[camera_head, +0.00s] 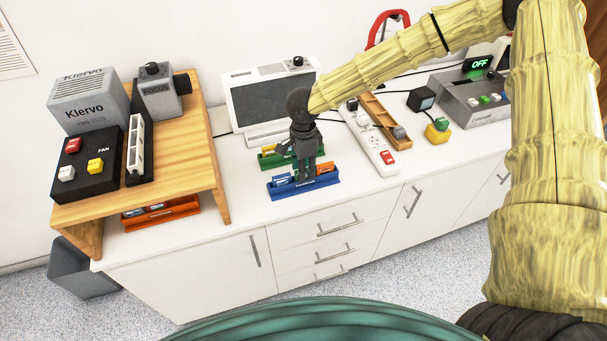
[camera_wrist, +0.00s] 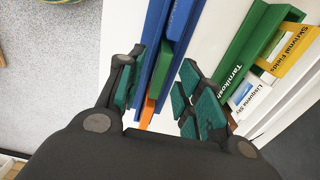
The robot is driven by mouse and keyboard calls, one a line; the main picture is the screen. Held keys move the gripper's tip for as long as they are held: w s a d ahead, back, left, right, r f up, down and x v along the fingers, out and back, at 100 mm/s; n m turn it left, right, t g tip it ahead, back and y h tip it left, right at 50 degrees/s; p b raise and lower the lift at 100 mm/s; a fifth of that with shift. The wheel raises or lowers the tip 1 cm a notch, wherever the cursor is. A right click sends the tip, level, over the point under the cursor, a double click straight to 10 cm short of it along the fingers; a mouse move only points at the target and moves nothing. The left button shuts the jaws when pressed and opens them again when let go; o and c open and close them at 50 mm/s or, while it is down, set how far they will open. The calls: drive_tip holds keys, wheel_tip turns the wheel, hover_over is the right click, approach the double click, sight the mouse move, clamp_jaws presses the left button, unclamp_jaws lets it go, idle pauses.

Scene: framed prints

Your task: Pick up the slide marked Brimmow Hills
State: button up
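My gripper (camera_head: 304,172) points down over the blue rack (camera_head: 318,184) on the white counter. I cannot read Brimmow Hills on any slide; the gripper hides part of the rack.
Behind stands a green rack (camera_head: 270,161); labels reading Tarnikosh and Skirional Fields (camera_wrist: 288,48) show in the wrist view. A white monitor (camera_head: 272,100) is behind, a power strip (camera_head: 374,145) right. A wooden shelf (camera_head: 190,140) stands left, over an orange rack (camera_head: 165,213).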

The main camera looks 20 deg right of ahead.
drive_tip(key=shift+f, duration=0.7)
clamp_jaws()
drive_tip(key=shift+r, duration=0.1)
